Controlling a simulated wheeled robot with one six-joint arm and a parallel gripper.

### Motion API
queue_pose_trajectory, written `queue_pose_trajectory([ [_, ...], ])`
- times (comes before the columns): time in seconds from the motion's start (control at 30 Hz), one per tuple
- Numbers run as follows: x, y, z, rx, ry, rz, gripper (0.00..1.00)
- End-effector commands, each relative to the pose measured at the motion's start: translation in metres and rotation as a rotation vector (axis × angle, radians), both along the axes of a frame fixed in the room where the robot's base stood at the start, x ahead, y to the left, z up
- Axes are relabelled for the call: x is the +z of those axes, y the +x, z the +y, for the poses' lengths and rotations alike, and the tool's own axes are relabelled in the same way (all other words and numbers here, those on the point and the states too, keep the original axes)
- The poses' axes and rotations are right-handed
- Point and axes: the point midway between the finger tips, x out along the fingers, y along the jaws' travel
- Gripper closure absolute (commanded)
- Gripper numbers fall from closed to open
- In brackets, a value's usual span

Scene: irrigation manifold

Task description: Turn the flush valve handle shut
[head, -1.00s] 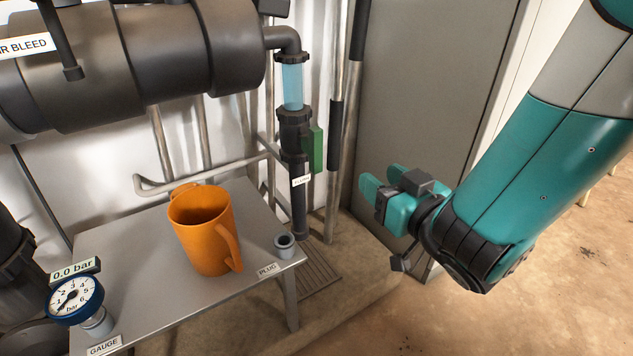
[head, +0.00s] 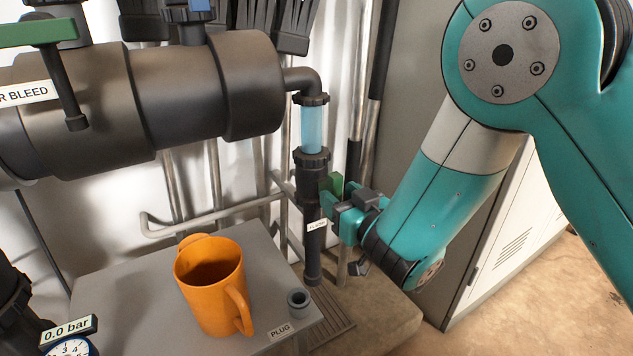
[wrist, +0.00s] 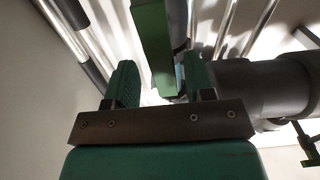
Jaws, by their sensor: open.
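The flush valve (head: 310,185) sits on a vertical dark pipe below a clear blue section, with a FLUSH label (head: 317,225). Its green handle (head: 336,183) stands on the right side of the valve and is partly hidden by my gripper (head: 336,212), which is right beside the valve. In the wrist view the green handle (wrist: 155,45) reaches down from the top, between the two fingers of my open gripper (wrist: 160,80), with gaps on both sides. I cannot tell how deep it sits between them, or whether a finger touches it.
An orange mug (head: 212,290) and a grey plug (head: 298,301) stand on a grey table (head: 120,285) in front of the valve. A large dark cylinder (head: 185,90) is at upper left. A grey cabinet (head: 425,280) is behind my arm. The floor at right is clear.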

Motion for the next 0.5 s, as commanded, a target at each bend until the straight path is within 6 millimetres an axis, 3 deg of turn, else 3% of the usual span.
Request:
queue_pose_trajectory([
  [0.5,0.0,0.005,0.015,0.006,0.0,0.0,0.53],
])
